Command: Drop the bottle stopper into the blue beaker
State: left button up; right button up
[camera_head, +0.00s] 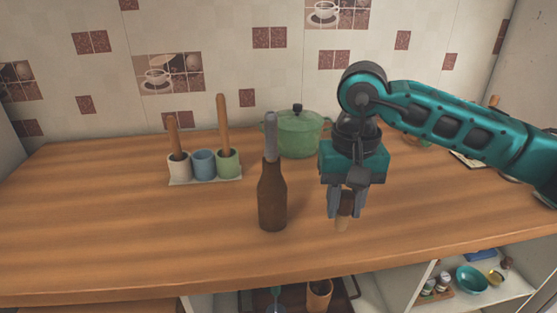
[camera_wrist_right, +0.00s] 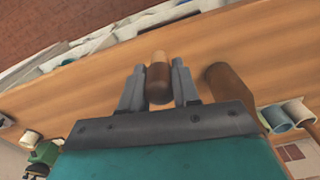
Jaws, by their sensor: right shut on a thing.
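The bottle stopper (camera_head: 343,208), dark brown above and pale cork below, is in my right gripper (camera_head: 345,205). The gripper is shut on it, pointing down over the front of the counter; I cannot tell whether the cork end touches the wood. In the wrist view the stopper (camera_wrist_right: 159,80) sits between the two grey fingers (camera_wrist_right: 159,88). The blue beaker (camera_head: 204,164) stands at the left, between a white and a green beaker; no stick rises from it. It also shows in the wrist view (camera_wrist_right: 276,119). My left gripper is out of view.
A brown bottle (camera_head: 272,197) with a grey top stands between my right gripper and the beakers. The white beaker (camera_head: 179,166) and green beaker (camera_head: 228,163) hold tall wooden sticks. All three beakers share a pale tray (camera_head: 205,182). A green pot (camera_head: 298,134) stands behind.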

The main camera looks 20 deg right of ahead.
aim_at(210, 175)
jog(key=j+u, duration=0.15)
jog(key=j, duration=0.45)
jog(key=i+j+u, duration=0.15)
jog(key=j, duration=0.45)
jog(key=i+j, duration=0.35)
jog(key=i, duration=0.15)
jog(key=j+u, duration=0.05)
